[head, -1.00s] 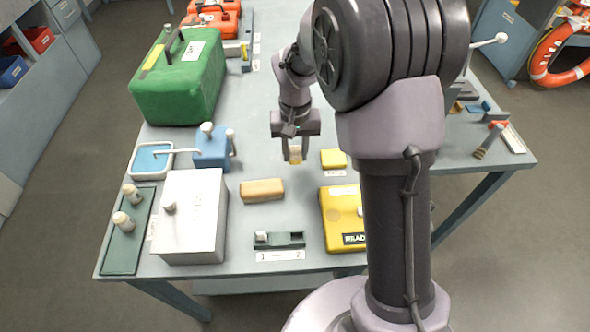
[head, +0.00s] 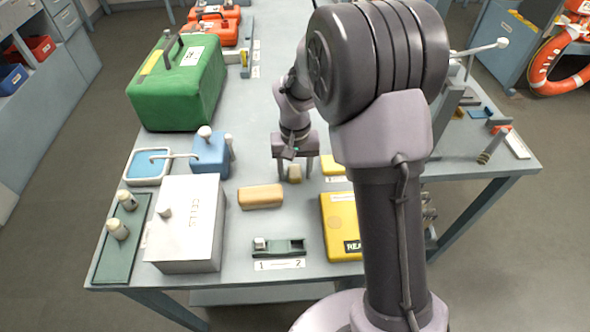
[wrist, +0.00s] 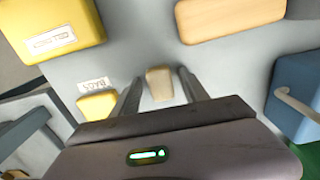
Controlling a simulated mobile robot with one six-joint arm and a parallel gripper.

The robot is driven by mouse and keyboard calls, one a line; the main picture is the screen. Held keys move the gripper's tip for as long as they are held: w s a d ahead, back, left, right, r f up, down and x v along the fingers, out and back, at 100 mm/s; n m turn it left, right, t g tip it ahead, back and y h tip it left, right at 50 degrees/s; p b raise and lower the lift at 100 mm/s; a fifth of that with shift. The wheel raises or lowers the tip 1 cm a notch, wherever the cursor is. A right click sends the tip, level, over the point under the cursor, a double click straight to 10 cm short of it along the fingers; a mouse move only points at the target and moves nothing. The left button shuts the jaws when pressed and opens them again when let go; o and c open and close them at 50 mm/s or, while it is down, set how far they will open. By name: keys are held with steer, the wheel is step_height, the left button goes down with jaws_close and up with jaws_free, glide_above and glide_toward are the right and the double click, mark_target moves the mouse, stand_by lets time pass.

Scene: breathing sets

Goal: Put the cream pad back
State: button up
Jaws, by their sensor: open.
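The cream pad (head: 294,173), a small beige block, appears to rest on the bench top. It also shows in the wrist view (wrist: 159,86). My gripper (head: 295,178) points down over it, open, with one finger on each side of the pad. In the wrist view a gap shows between the pad and each finger. A small yellow pad (head: 333,165) lies just right of my gripper, with a white label strip (wrist: 94,84) on the bench beside it.
A tan block (head: 261,196) lies in front left of my gripper. A yellow case (head: 340,222) is in front right, and a blue pump-like box (head: 210,155) is to the left. A white cells box (head: 187,225) and a green case (head: 178,88) stand farther left.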

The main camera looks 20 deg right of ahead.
mark_target(295, 171)
step_height(295, 171, up, 12)
steer(key=p, duration=0.6)
steer(key=s+a+r+m+t, duration=0.1)
steer(key=s+a+r+t, duration=0.1)
steer(key=s+r, duration=0.75)
steer(key=s+a+r+m+t+y, duration=0.1)
steer(key=s+r, duration=0.4)
steer(key=s, duration=0.8)
steer(key=a+t+y, duration=0.1)
steer(key=t, duration=0.1)
steer(key=shift+s+t, duration=0.35)
steer(key=shift+t, duration=0.05)
steer(key=shift+r, duration=0.15)
